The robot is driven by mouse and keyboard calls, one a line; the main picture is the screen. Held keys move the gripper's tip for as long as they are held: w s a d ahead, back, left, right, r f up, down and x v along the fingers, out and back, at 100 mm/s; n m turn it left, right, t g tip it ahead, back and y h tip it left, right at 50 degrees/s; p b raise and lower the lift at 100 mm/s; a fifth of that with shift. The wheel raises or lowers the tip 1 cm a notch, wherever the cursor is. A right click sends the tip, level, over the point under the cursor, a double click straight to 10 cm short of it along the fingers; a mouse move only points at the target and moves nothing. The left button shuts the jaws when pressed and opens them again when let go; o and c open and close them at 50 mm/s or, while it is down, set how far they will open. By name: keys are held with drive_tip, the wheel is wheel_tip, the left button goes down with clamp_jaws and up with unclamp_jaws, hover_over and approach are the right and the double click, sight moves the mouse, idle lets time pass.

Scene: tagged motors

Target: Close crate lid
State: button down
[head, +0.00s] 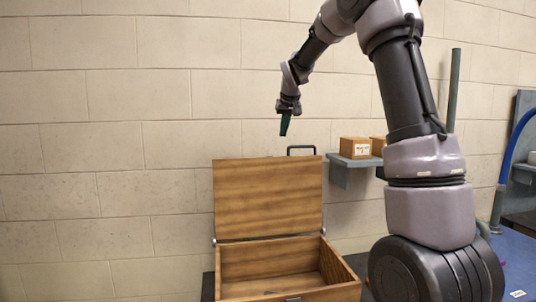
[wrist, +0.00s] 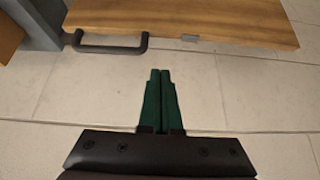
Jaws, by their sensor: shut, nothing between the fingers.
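The wooden crate (head: 313,293) stands on a dark surface at the bottom middle of the head view, with its inside showing. Its lid (head: 267,200) stands up, hinged at the back of the crate, and leans slightly back. In the wrist view the lid's edge (wrist: 200,15) lies across the top, with a dark handle (wrist: 110,43) on it. The handle also shows at the lid's upper right in the head view (head: 301,149). My gripper (head: 284,130) is above the lid, apart from it. Its green fingers are together and empty in the wrist view (wrist: 160,75).
Small boxes (head: 355,148) sit on a grey wall shelf (head: 340,163) to the right of the lid. A pale block wall (head: 110,130) is behind everything. A blue surface (head: 515,262) is at the right. The space left of the lid looks free.

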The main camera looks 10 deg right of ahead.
drive_tip(key=shift+w+a+f, duration=0.25)
drive_tip(key=shift+w+f, duration=0.1)
drive_tip(key=shift+w, duration=0.2)
drive_tip(key=shift+w+a+f, duration=0.25)
drive_tip(key=shift+w+f, duration=0.05)
drive_tip(key=shift+w, duration=0.2)
drive_tip(key=shift+w+f, duration=0.2)
drive_tip(key=shift+f, duration=0.1)
drive_tip(key=x, duration=0.9)
drive_tip(key=shift+w+f, duration=0.1)
drive_tip(key=s, duration=0.4)
drive_tip(key=shift+r, duration=0.3)
